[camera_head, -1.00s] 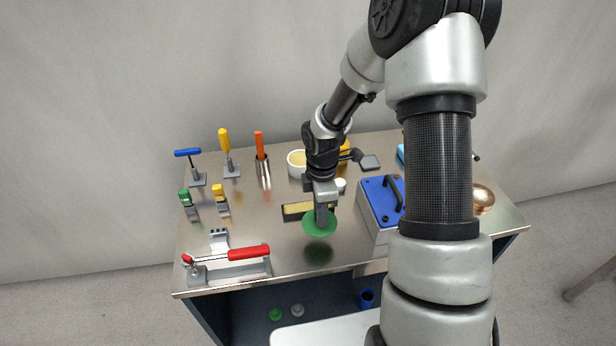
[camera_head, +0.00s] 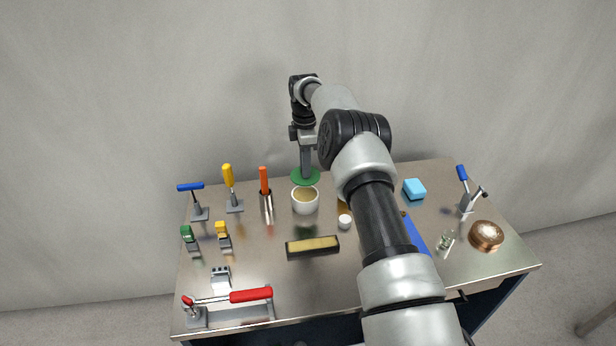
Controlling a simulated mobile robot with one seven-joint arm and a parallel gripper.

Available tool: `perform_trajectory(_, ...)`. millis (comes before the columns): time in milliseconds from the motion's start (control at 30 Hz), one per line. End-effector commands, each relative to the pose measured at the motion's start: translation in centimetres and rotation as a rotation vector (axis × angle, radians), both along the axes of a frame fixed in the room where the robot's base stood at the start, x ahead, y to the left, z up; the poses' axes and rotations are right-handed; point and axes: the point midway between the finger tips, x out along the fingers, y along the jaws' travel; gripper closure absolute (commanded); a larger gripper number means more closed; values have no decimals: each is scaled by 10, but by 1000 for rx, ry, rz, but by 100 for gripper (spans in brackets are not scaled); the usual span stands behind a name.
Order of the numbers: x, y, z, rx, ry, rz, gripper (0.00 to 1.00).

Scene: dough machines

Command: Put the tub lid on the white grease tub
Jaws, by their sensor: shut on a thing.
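The white grease tub (camera_head: 305,206) stands upright on the steel table, with tan grease visible inside, so its top is open. The green tub lid (camera_head: 299,178) is a round disc held by my gripper (camera_head: 306,171). My gripper is shut on the lid and points down. In the picture the lid is just above and behind the tub's far rim. The lid is apart from the rim as far as I can see, but its exact height is hard to tell. The fingertips are small and partly merge with the lid.
An orange-handled tool in a steel holder (camera_head: 266,203) stands just left of the tub. A small white cap (camera_head: 345,222) and a black tray with a tan strip (camera_head: 312,247) lie in front. A light blue block (camera_head: 414,189) sits right. My arm hides part of the blue-topped box (camera_head: 416,234).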

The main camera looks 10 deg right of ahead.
Motion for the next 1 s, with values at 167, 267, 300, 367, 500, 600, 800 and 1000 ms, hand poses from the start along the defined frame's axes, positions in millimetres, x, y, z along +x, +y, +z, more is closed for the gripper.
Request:
perform_trajectory(167,3,0,2,2,0,1,100)
perform_trajectory(267,3,0,2,2,-1,1,100)
perform_trajectory(300,3,0,3,2,-1,1,100)
perform_trajectory(367,3,0,3,2,-1,1,100)
perform_trajectory(500,3,0,3,2,-2,1,100)
perform_trajectory(600,3,1,4,2,-2,1,100)
perform_trajectory(800,3,1,-8,2,-2,1,100)
perform_trajectory(1000,3,1,-21,2,-2,1,100)
